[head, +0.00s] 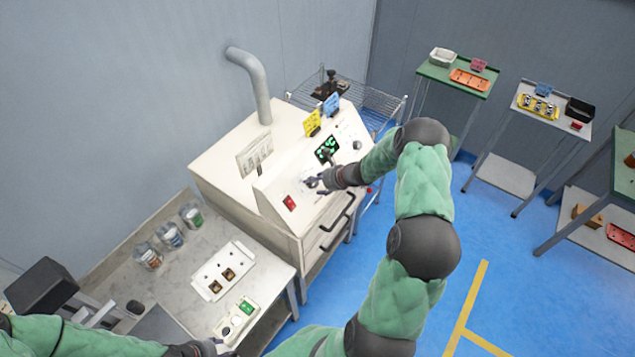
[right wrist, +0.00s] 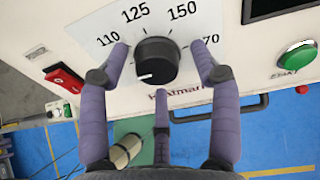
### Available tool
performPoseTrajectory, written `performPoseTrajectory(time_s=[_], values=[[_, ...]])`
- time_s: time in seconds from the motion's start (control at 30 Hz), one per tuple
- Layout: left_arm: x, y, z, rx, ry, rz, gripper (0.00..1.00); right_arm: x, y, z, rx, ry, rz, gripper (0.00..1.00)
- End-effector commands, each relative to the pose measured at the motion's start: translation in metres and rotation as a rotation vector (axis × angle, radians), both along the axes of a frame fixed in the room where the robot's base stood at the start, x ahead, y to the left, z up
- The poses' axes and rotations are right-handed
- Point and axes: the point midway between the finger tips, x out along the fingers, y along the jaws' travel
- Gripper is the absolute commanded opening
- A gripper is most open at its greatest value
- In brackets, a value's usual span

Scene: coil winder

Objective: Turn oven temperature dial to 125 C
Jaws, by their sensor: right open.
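The oven (head: 222,172) is a cream cabinet with a sloped control panel. Its temperature dial (right wrist: 157,62) is a round black knob on a white scale plate (right wrist: 95,22) marked 110, 125, 150 and 170. The knob's white mark points down and left, away from the 125 mark. My right gripper (head: 316,182) is at the panel and hides most of the dial in the head view. In the right wrist view its purple fingers (right wrist: 160,66) are spread open around the knob, two at the sides and one below. My left gripper (head: 212,347) is low over the bench, its fingers unclear.
A red rocker switch (right wrist: 64,77) is left of the dial, a green START button (right wrist: 297,58) right. Dark handles (head: 337,222) stick out from the oven front. The bench (head: 180,275) holds jars and a white tray (head: 209,289). Blue floor is open at right.

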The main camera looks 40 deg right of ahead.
Motion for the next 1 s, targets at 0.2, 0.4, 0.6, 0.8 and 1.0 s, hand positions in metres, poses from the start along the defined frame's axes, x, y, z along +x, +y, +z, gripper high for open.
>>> performPoseTrajectory(time_s=[0.2,0.4,0.6,0.8,1.0], values=[[0.000,0.000,0.000,0.000,0.000,0.000,0.40,0.000,0.000,0.000,0.000,0.001,0.000,0.18],[0.000,0.000,0.000,0.000,0.000,0.000,0.40,-0.001,-0.001,-0.001,-0.001,0.003,-0.002,0.09],[0.000,0.000,0.001,0.000,0.000,0.000,0.40,-0.002,-0.001,-0.002,0.015,0.010,-0.017,0.09],[0.000,0.000,0.005,0.000,0.000,0.000,0.40,-0.003,-0.001,-0.002,0.079,0.031,-0.070,0.09],[0.000,0.000,0.011,0.000,0.000,0.000,0.40,-0.003,-0.001,-0.003,0.197,0.066,-0.167,0.09]])
